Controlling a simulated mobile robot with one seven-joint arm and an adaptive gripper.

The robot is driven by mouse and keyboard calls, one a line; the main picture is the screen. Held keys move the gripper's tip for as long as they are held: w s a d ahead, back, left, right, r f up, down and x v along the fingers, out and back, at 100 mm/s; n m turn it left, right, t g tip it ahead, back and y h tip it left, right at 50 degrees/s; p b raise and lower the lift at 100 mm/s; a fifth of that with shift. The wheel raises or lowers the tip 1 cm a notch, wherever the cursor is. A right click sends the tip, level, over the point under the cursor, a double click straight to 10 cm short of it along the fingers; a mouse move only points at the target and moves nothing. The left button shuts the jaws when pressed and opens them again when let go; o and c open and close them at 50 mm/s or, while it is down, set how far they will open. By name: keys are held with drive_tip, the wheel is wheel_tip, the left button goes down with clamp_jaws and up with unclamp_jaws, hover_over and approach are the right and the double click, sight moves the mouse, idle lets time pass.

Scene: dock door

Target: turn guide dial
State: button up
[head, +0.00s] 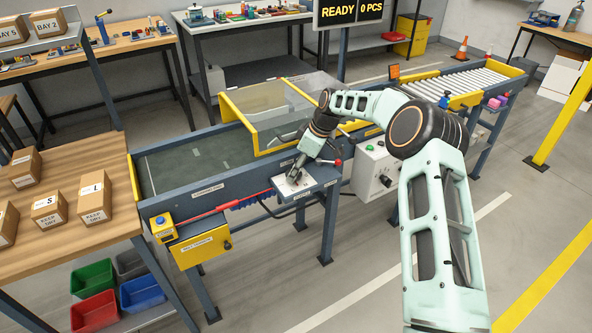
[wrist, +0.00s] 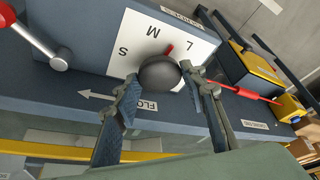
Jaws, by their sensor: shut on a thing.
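The guide dial (wrist: 159,73) is a dark round knob with a red pointer on a white plate (wrist: 128,58) marked S, M and L. In the wrist view the red pointer (wrist: 169,49) lies between M and L. My gripper (wrist: 163,82) is shut on the knob, one finger on each side. In the head view my gripper (head: 293,174) reaches down to the small dial box (head: 318,178) at the conveyor's front side, and hides most of the knob.
A red-knobbed lever (wrist: 50,54) stands close beside the dial box. A grey control box (head: 376,172) is to its right. The conveyor belt (head: 180,158) and yellow-framed guard (head: 240,125) lie behind. Labelled cartons (head: 95,200) stand on the left table. The floor at front is clear.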

idle(0.5)
drive_tip(key=o, duration=1.1)
drive_tip(key=v, duration=1.2)
